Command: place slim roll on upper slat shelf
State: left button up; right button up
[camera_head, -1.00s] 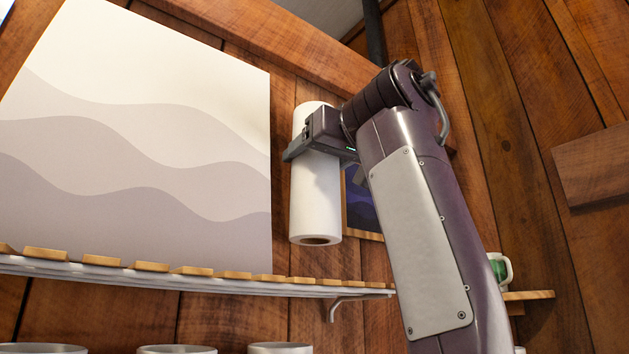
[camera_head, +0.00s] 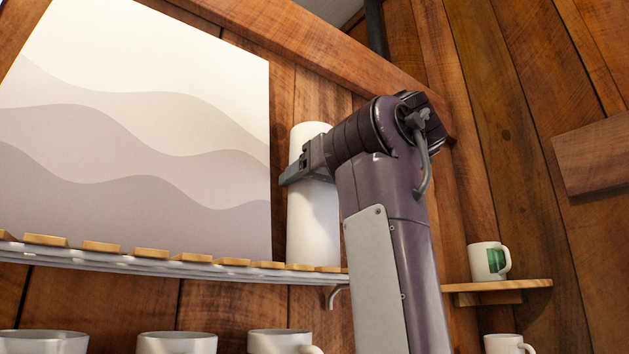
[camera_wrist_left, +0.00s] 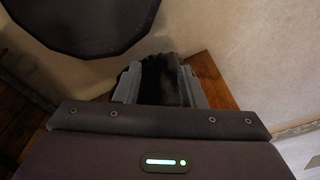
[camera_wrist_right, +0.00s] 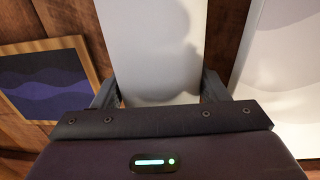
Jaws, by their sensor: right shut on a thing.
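The slim roll (camera_head: 313,215), a white upright cylinder, stands at the right part of the upper slat shelf (camera_head: 140,264). Its lower end meets the line of wooden slats in the head view; I cannot tell whether it touches them. My right gripper (camera_head: 304,172) is shut on the roll's upper half from the right. In the right wrist view the roll (camera_wrist_right: 155,45) fills the space between the fingers. My left gripper (camera_wrist_left: 160,85) shows only in the left wrist view, its fingers apart with a dark area between them and no clear object held.
A large wavy-patterned panel (camera_head: 140,130) stands behind the shelf, left of the roll. Several white mugs (camera_head: 178,343) stand below. A mug with a green mark (camera_head: 487,262) is on a small wooden shelf (camera_head: 510,286) at right. A dark framed picture (camera_wrist_right: 45,78) hangs nearby.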

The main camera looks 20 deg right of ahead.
jog(key=shift+s+f, duration=0.1)
jog(key=shift+f, duration=0.1)
jog(key=o, duration=1)
jog(key=shift+r, duration=0.1)
jog(key=b+v, duration=0.3)
jog(key=v, duration=0.3)
jog(key=b+v, duration=0.4)
jog(key=v, duration=0.1)
jog(key=shift+s+d+r, duration=0.1)
jog(key=shift+s+r, duration=0.1)
jog(key=shift+s, duration=0.2)
